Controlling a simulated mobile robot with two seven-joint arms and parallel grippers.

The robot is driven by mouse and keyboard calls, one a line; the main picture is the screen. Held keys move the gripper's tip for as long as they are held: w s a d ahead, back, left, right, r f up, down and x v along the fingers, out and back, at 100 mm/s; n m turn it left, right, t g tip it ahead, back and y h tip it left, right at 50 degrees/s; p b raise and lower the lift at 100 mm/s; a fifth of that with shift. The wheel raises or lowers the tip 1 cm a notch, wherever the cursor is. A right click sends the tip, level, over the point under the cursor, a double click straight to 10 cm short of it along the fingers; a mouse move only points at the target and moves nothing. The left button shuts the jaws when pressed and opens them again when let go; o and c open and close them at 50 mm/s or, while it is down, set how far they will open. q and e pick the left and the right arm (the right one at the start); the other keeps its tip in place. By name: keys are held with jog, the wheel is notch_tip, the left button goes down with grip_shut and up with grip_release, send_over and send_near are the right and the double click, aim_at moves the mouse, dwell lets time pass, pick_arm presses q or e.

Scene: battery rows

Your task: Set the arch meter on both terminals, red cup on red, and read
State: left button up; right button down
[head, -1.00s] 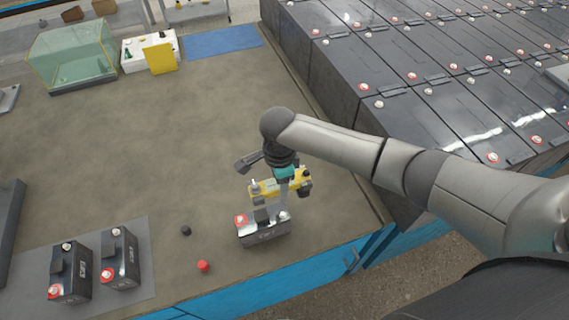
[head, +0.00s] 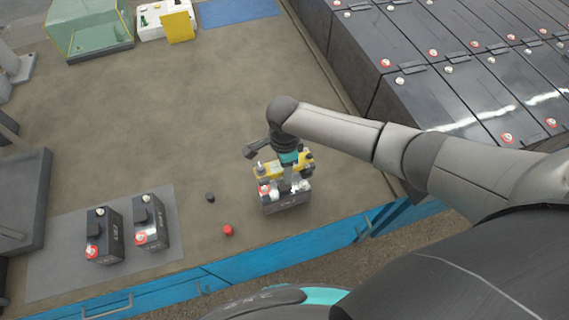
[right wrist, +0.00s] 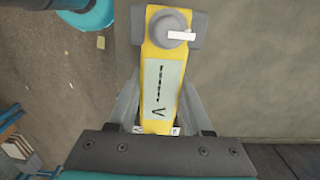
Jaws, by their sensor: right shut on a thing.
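The yellow arch meter (head: 268,172) is held in my right gripper (head: 289,170), just above a dark battery (head: 287,203) near the table's front edge. The battery has a red terminal (head: 265,190) at its left and a pale one at its right. The meter seems very close over the terminals; I cannot tell whether its cups touch them, nor which cup is red. In the right wrist view the meter (right wrist: 163,60) lies between the fingers, its display (right wrist: 160,90) showing dashes and a V. My left gripper is not in view.
A red cap (head: 228,230) and a black cap (head: 210,198) lie left of the battery. Two more batteries (head: 103,235) stand on a grey mat (head: 60,258). Large battery rows (head: 440,75) fill the right back. The table's middle is clear.

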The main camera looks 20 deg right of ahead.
aim_at(284, 185)
jog(key=shift+f+b, duration=1.55)
jog(key=shift+f, duration=1.25)
jog(key=shift+p, duration=0.4)
jog(key=shift+p, duration=0.65)
jog(key=shift+f+b, duration=0.9)
jog(key=shift+f, duration=0.25)
jog(key=shift+c, duration=1.2)
grip_release()
